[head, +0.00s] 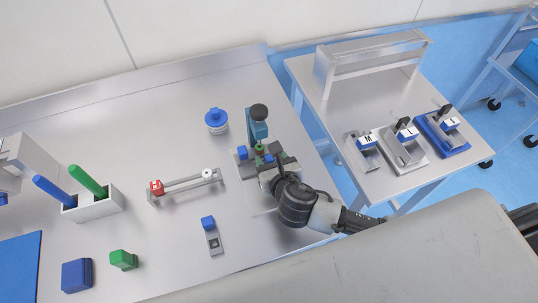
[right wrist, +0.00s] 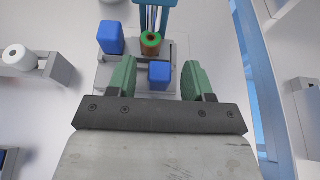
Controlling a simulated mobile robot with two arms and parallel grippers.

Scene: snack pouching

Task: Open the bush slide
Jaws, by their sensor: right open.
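A press-like fixture (head: 257,130) with a blue upright and a black knob stands at the right of the long table. At its foot is a green-topped brown bush (right wrist: 151,43), standing in a grey slide part. One blue block (right wrist: 111,38) is at the left of the bush. A second blue block (right wrist: 160,76) is on the near side of the bush. My right gripper (right wrist: 158,68) is open, with its green fingers on either side of this second block, and I see gaps between them. In the head view my right gripper (head: 266,166) hides part of the fixture. My left gripper is not in view.
A grey rail (head: 186,187) with a red block and a white knob lies left of the fixture. A blue round container (head: 216,121) stands behind it. A small blue-handled piece (head: 212,237) lies in front. A side table (head: 345,110) at right holds several labelled devices.

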